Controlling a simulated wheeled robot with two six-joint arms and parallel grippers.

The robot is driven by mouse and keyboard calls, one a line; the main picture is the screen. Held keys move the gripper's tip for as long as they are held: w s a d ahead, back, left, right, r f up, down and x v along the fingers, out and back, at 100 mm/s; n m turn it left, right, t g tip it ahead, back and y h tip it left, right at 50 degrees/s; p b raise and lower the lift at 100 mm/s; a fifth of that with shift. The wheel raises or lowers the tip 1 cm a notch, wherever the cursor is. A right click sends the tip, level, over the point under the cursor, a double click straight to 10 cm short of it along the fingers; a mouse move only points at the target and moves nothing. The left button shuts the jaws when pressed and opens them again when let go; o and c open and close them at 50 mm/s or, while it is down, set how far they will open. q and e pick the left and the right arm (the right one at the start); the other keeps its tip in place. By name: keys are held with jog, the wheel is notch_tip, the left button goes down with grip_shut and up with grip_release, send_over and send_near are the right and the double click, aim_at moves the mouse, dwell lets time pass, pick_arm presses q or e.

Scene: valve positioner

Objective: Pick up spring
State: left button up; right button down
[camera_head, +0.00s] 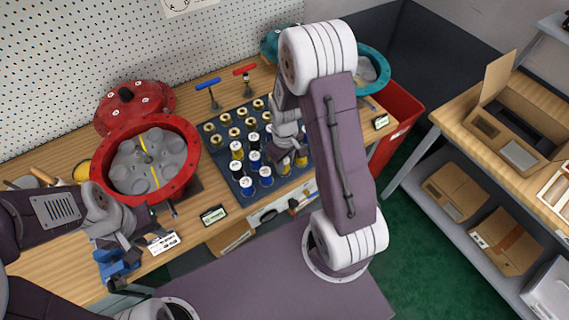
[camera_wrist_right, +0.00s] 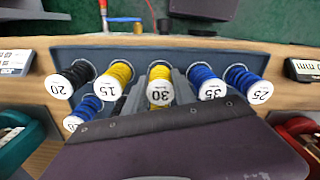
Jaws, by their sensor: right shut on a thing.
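Coil springs with white numbered caps stand in a dark blue rack (camera_head: 222,157) on the workbench. In the right wrist view, a yellow spring marked 30 (camera_wrist_right: 160,88) is between the grey fingers of my right gripper (camera_wrist_right: 160,95). The gripper is shut on it, its lower part hidden. My right gripper (camera_head: 290,150) is over the rack's right side. My left gripper (camera_head: 118,248) is beside a blue object (camera_head: 117,264); its fingers are unclear.
A red round housing (camera_head: 192,150) with grey insides stands left of the rack, its red lid (camera_head: 135,104) behind. A teal housing (camera_head: 371,70) is beyond my right arm. Blue-handled (camera_head: 207,84) and red-handled (camera_head: 244,69) tools stand behind the rack. A red bin (camera_head: 402,112) is at the right.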

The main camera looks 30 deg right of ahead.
aim_at(286, 162)
jog(key=r, duration=0.4)
jog(key=shift+s, duration=0.35)
jog(key=s+r, duration=0.6)
jog(key=s, duration=0.4)
jog(key=shift+s+d+r, duration=0.15)
jog(key=shift+s+d, duration=0.15)
jog(key=shift+s, duration=0.1)
